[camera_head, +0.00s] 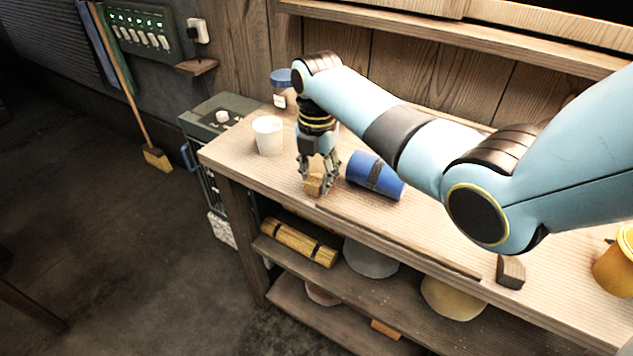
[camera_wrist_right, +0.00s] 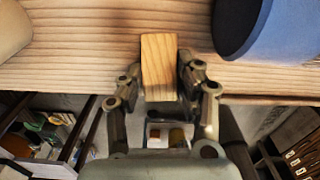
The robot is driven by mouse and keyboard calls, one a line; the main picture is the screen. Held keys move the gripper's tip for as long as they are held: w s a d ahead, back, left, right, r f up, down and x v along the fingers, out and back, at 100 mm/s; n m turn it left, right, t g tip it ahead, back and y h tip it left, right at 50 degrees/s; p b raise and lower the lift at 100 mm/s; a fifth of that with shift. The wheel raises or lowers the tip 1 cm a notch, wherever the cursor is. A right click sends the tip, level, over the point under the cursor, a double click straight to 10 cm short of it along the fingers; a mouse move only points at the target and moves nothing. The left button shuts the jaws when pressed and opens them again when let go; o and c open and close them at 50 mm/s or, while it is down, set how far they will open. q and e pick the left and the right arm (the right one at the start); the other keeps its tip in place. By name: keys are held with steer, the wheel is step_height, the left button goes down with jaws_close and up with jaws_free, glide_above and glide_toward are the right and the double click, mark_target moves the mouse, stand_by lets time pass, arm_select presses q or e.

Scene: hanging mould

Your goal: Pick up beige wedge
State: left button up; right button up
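The beige wedge (camera_head: 315,185) is a small wooden block near the front edge of the workbench top (camera_head: 240,157). My right gripper (camera_head: 318,184) points straight down over it, with a finger on each side. In the right wrist view the wedge (camera_wrist_right: 158,66) shows its grain between the two fingertips (camera_wrist_right: 159,78), which look pressed against its sides. I cannot tell whether it is clear of the bench top. The fingers hide part of the wedge in the head view. My left gripper is out of view.
A jar with a blue lid (camera_head: 282,90) stands behind. A dark wooden block (camera_head: 511,272) and a yellow pot (camera_head: 615,264) are farther right.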

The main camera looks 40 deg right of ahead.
steer(key=c, duration=0.3)
